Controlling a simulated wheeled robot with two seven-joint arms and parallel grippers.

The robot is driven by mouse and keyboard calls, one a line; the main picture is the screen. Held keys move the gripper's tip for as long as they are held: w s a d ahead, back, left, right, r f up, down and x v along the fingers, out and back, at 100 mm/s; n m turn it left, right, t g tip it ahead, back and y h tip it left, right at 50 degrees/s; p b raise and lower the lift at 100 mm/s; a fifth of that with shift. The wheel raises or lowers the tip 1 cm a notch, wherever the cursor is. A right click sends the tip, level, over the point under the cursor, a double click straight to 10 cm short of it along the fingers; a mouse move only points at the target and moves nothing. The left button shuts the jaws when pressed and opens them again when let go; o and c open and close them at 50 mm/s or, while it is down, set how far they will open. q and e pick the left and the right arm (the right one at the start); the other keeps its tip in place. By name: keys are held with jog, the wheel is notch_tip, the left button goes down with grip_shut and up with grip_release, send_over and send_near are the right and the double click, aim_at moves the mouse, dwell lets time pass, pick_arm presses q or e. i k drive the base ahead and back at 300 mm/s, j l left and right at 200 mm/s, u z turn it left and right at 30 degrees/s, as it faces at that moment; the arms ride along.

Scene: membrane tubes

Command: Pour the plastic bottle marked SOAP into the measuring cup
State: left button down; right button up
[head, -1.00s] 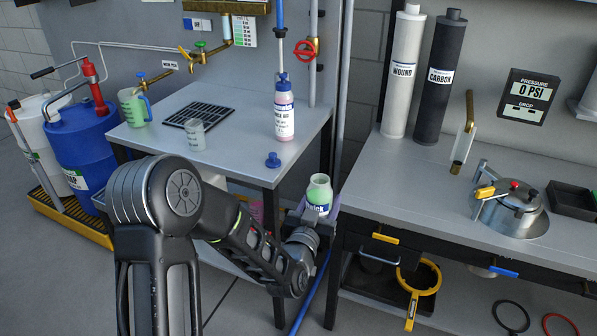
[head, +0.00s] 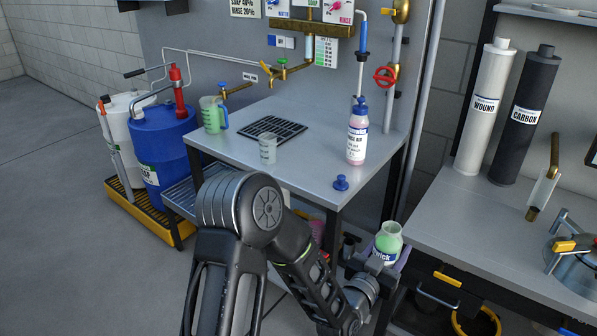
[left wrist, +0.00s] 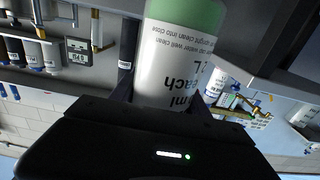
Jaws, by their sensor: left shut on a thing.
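My left gripper (head: 375,262) is shut on an open, uncapped bottle with green contents (head: 388,243), held upright just off the right front corner of the grey bench. Its label is partly hidden; I cannot read SOAP on it. In the left wrist view, the bottle (left wrist: 178,60) stands between the fingers, with a white label and a green upper part. A small clear measuring cup (head: 268,149) stands on the bench near the drain grate. A larger jug with a blue handle and green contents (head: 211,115) stands at the bench's left. My right gripper is not in view.
A pink rinse aid bottle (head: 357,135) stands at the bench's right back, with a loose blue cap (head: 341,183) in front. A blue drum (head: 165,150) is on the left. A second worktop (head: 450,210) lies to the right. The bench's front middle is clear.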

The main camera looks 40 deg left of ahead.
aim_at(267, 141)
jog(key=i+j+u, duration=0.15)
jog(key=u, duration=0.25)
jog(key=i+j+u, duration=0.15)
jog(key=u, duration=0.3)
jog(key=i+u, duration=0.25)
jog(key=u, duration=0.15)
